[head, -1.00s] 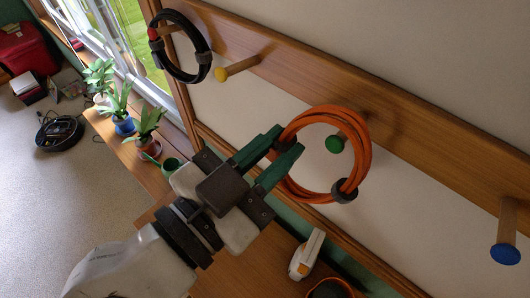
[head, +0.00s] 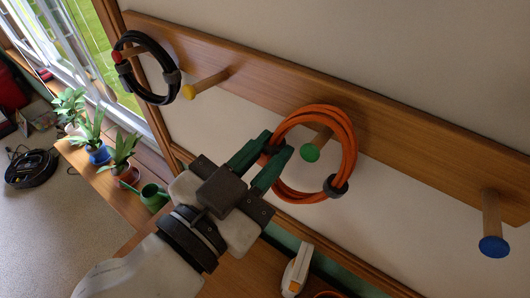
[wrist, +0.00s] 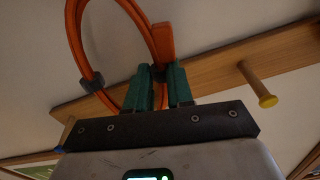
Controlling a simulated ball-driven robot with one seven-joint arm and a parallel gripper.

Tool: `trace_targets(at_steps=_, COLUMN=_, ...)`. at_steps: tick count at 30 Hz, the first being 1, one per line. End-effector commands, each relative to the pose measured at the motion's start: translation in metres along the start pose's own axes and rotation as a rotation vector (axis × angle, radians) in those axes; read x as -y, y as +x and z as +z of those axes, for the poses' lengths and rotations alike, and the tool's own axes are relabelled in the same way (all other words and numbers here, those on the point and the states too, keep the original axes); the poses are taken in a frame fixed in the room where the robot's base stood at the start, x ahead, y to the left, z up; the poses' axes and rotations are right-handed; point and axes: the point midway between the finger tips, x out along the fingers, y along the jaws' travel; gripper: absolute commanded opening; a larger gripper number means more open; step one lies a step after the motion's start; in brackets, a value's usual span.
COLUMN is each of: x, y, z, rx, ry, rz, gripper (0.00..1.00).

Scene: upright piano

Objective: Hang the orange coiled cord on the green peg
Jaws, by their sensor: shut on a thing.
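The orange coiled cord (head: 350,150) hangs as a ring with dark ties, upright in front of the wooden peg board. My gripper (head: 278,150), with green fingers, is shut on the left side of the ring. The green peg (head: 310,152) has a wooden shaft and a green end, which shows inside the ring's opening near its middle. I cannot tell for sure how deep the peg passes through the ring. In the wrist view the cord (wrist: 78,40) rises from between my fingertips (wrist: 160,78); I cannot make out the green peg there.
A black coil (head: 122,62) hangs at the red peg (head: 115,58). The yellow peg (head: 188,92) is left of my gripper, the blue peg (head: 494,246) far right. Below stand a white-and-orange tool (head: 297,270), a green watering can (head: 152,197) and potted plants (head: 120,150).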

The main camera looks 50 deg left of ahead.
Motion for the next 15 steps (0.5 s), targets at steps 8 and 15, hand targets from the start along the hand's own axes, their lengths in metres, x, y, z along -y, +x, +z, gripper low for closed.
trace_targets(at_steps=8, x=0.0001, y=-0.0002, z=-0.0007, rx=-0.001, ry=0.000, rz=0.000, gripper=0.00)
trace_targets(at_steps=15, x=0.0001, y=-0.0002, z=-0.0006, rx=-0.001, ry=0.000, rz=0.000, gripper=0.30)
